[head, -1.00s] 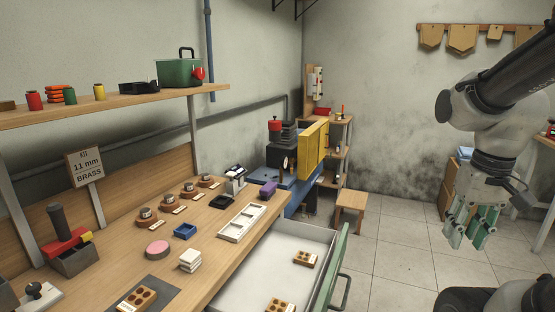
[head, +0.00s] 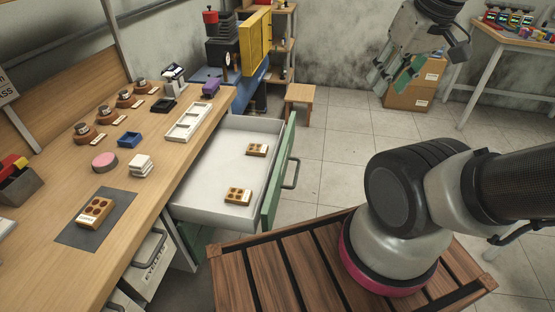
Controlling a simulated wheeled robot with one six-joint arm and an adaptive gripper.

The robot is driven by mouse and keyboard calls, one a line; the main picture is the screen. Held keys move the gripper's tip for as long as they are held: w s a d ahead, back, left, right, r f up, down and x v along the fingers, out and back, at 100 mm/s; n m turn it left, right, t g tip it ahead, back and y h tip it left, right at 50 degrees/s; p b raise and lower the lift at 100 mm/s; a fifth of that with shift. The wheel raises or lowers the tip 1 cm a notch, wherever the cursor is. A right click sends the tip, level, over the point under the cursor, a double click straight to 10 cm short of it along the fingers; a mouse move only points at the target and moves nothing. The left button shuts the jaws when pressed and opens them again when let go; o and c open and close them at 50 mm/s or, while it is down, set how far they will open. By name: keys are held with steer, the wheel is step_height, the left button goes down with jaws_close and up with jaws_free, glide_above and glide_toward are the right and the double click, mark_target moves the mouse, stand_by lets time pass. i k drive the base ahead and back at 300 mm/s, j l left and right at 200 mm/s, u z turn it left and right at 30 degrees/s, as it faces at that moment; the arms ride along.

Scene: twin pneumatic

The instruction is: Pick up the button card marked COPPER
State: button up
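Three brown button cards with dark round buttons and pale labels are in the head view. One card (head: 96,211) lies on a dark grey mat (head: 122,208) on the workbench. Two more, a nearer card (head: 238,195) and a farther card (head: 257,150), lie in the open white drawer (head: 208,197). The labels are too small to read, so I cannot tell which is marked COPPER. My gripper (head: 394,79), with green fingers, hangs at the upper right over the floor, well away from the cards. Its fingers are apart and nothing shows between them.
The workbench (head: 60,250) holds a white tray (head: 188,122), a blue box (head: 130,139), a pink disc (head: 105,161) and white stacked pieces (head: 141,165). The drawer's green front (head: 280,172) sticks out into the room. A stool (head: 300,94) stands behind. The tiled floor between is clear.

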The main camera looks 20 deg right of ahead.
mark_target(92, 217)
steer(key=u, duration=1.4)
